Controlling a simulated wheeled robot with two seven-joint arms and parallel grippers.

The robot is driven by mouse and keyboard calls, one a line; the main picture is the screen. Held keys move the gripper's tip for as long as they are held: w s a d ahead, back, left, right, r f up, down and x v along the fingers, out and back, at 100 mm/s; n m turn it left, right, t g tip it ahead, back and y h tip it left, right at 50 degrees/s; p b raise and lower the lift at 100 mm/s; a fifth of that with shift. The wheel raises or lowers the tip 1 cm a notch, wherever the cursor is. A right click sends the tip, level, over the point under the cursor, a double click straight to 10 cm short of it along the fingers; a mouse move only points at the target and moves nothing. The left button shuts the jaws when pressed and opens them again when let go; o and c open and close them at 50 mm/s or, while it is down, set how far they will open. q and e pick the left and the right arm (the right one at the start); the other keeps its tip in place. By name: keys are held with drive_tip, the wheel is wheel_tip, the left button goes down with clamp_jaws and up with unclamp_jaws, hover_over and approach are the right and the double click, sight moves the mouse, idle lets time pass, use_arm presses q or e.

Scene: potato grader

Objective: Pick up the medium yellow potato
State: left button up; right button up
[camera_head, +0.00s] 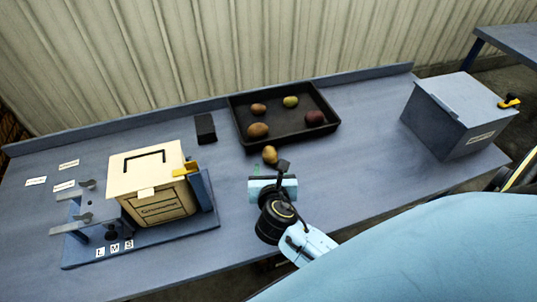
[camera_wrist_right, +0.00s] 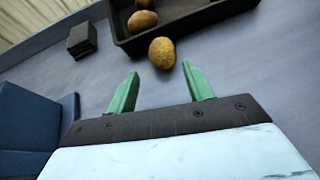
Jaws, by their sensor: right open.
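A yellow potato (camera_head: 270,155) lies on the blue-grey table just in front of the black tray (camera_head: 244,143). In the right wrist view the yellow potato (camera_wrist_right: 162,53) is just beyond the fingertips, roughly midway between them. My right gripper (camera_head: 256,172) is open and empty, close in front of the potato; its green fingers (camera_wrist_right: 157,80) are spread apart in the wrist view. In the tray lie two brown potatoes (camera_head: 258,109) (camera_head: 258,130), a greenish-yellow one (camera_head: 291,102) and a dark red one (camera_head: 315,118). My left gripper is not in view.
A cream box (camera_head: 156,205) stands in a blue stand with L, M, S labels at left. A small black block (camera_head: 205,129) stands left of the tray. A grey lidded bin (camera_head: 455,120) stands at right. Table between tray and bin is clear.

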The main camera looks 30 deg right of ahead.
sight(270, 158)
drive_tip(key=x, duration=0.3)
drive_tip(key=shift+w+d+f, duration=0.25)
drive_tip(key=shift+w+f, duration=0.05)
drive_tip(key=shift+w, duration=0.1)
drive_tip(key=b+x, duration=0.1)
drive_tip(key=x, duration=0.4)
drive_tip(key=shift+d, duration=0.1)
drive_tip(key=shift+s, duration=0.1)
drive_tip(key=shift+c, duration=0.4)
drive_tip(key=c, duration=0.8)
drive_tip(key=shift+r, duration=0.15)
